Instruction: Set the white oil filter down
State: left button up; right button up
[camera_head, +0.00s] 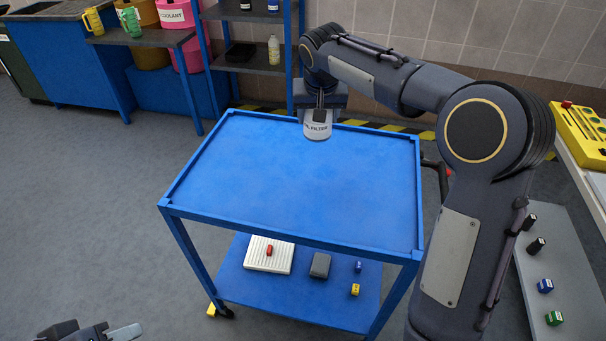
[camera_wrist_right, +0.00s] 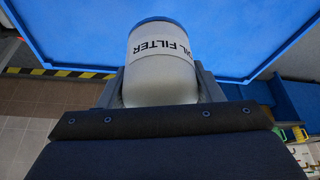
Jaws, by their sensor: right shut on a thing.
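The white oil filter (camera_head: 317,132) is a short white cylinder with dark "OIL FILTER" lettering. It is at the far edge of the blue cart's top tray (camera_head: 290,190). My right gripper (camera_head: 319,115) is shut on it from the far side. In the right wrist view the filter (camera_wrist_right: 160,65) sits between the two fingers, with the blue tray beyond it. I cannot tell whether the filter touches the tray. My left gripper (camera_head: 95,332) is only partly in view at the bottom left edge, away from the cart, and its opening is unclear.
The top tray is otherwise bare, with a raised rim. The cart's lower shelf (camera_head: 228,281) holds a white ribbed box (camera_head: 257,257) with a red item, a dark box (camera_head: 320,265) and small blue and yellow pieces. A blue shelf rack (camera_head: 290,75) stands behind. A grey side table (camera_head: 560,270) is right.

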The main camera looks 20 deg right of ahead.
jog(key=shift+f+b, duration=0.3)
jog(key=shift+f, duration=0.3)
jog(key=shift+s+d+f, duration=0.15)
jog(key=shift+s+d, duration=0.05)
jog(key=s+d+f, duration=0.1)
jog(key=s+f, duration=0.2)
jog(key=s, duration=0.1)
jog(key=s+d+f+b, duration=0.1)
jog(key=s+d+f, duration=0.1)
jog(key=s+f, duration=0.1)
jog(key=s+d+f+b, duration=0.1)
jog(key=s+f, duration=0.1)
jog(key=s, duration=0.3)
jog(key=shift+d+f, duration=0.15)
jog(key=shift+f, duration=0.25)
jog(key=shift+s+f, duration=0.15)
jog(key=shift+f, duration=0.05)
notch_tip(320, 180, down, 3)
jog(key=shift+s+d+f+b, duration=0.1)
jog(key=shift+f+b, duration=0.1)
jog(key=shift+b, duration=0.25)
